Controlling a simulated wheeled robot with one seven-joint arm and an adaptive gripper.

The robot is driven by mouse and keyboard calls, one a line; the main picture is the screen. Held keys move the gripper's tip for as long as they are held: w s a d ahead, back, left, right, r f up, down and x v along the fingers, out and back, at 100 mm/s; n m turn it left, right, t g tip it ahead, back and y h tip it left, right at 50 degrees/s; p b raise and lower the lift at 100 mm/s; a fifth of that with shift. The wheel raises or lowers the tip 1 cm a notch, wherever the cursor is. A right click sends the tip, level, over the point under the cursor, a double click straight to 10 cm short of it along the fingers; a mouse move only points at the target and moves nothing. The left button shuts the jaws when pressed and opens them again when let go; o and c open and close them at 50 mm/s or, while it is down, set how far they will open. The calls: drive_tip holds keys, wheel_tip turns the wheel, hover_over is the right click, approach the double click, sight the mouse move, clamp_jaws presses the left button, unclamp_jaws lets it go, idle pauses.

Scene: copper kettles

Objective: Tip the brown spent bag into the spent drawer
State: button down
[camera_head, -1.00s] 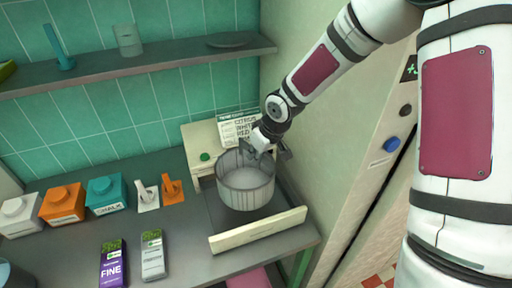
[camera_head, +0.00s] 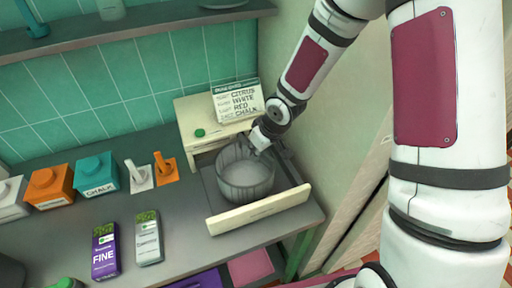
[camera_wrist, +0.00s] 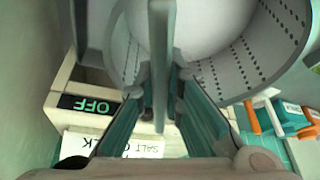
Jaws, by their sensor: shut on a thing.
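My gripper (camera_head: 262,140) is shut on the rim of a round grey basket (camera_head: 246,176). The wrist view shows the fingers (camera_wrist: 160,95) against its perforated wall (camera_wrist: 262,50), with a pale, smooth area inside. The basket hangs over or inside the open drawer (camera_head: 258,208), which has a cream front and a dark interior; I cannot tell whether its base touches the drawer floor. The drawer belongs to a cream unit (camera_head: 195,120) with a green button. No brown bag can be made out in either view.
A sign (camera_head: 238,100) stands on the unit, beside the right wall. Orange (camera_head: 48,187) and teal (camera_head: 97,174) boxes, two small upright items, and purple (camera_head: 105,251) and grey (camera_head: 148,238) packets stand on the counter to the left. A shelf (camera_head: 130,28) runs above.

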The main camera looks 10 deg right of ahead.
drive_tip(key=c, duration=1.6)
unclamp_jaws()
drive_tip(key=shift+c, duration=0.2)
drive_tip(key=shift+v, duration=6)
drive_tip(key=shift+f, duration=0.1)
